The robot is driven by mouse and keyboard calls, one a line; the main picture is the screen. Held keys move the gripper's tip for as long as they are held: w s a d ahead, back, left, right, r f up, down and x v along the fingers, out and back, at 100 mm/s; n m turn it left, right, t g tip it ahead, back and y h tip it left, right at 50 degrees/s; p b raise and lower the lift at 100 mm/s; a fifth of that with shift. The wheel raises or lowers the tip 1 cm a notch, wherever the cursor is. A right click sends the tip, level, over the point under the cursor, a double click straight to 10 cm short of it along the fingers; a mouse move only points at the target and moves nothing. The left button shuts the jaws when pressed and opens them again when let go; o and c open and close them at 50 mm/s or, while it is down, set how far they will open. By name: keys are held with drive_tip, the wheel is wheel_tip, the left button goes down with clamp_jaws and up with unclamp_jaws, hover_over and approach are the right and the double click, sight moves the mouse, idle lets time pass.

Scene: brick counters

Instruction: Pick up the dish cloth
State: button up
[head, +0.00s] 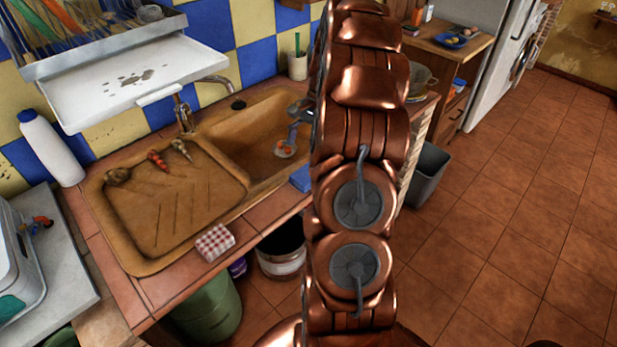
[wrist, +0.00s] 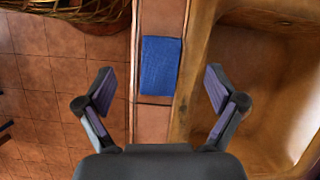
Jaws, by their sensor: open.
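A folded blue cloth (wrist: 161,64) lies flat on the tiled counter's front edge beside the sink. In the head view, its left part (head: 300,178) shows, and my arm hides the rest. My gripper (wrist: 159,78) is open and empty, with one finger on each side of the cloth's line in the wrist view. The cloth lies ahead of and between the fingers, apart from them. A red-and-white checked folded item (head: 214,242) lies on the counter edge farther left, and I cannot tell whether it is also a cloth.
The brown sink basin (wrist: 250,105) lies right of the cloth in the wrist view. The drainboard (head: 175,205) holds several small utensils. A wicker basket (wrist: 75,8) is at the wrist view's top left. A grey bin (head: 430,175) stands on the floor, which is open at right.

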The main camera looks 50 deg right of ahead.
drive_tip(key=shift+m, duration=0.8)
drive_tip(key=d, duration=0.1)
drive_tip(key=d+f, duration=0.2)
drive_tip(key=d, duration=0.1)
drive_tip(key=shift+s+f, duration=0.1)
drive_tip(key=shift+s, duration=0.2)
drive_tip(key=shift+f, duration=0.15)
drive_tip(key=shift+p+x, duration=0.4)
drive_tip(key=shift+x, duration=0.8)
drive_tip(key=p+x, duration=0.1)
drive_tip(key=x, duration=0.1)
drive_tip(key=p+x, duration=0.1)
drive_tip(key=x, duration=0.1)
drive_tip(key=shift+w+f, duration=0.15)
drive_tip(key=shift+w, duration=0.25)
drive_tip(key=shift+a+f, duration=0.15)
drive_tip(key=shift+f, duration=0.25)
drive_tip(key=shift+f, duration=0.25)
drive_tip(key=shift+f, duration=0.1)
drive_tip(key=c, duration=1.1)
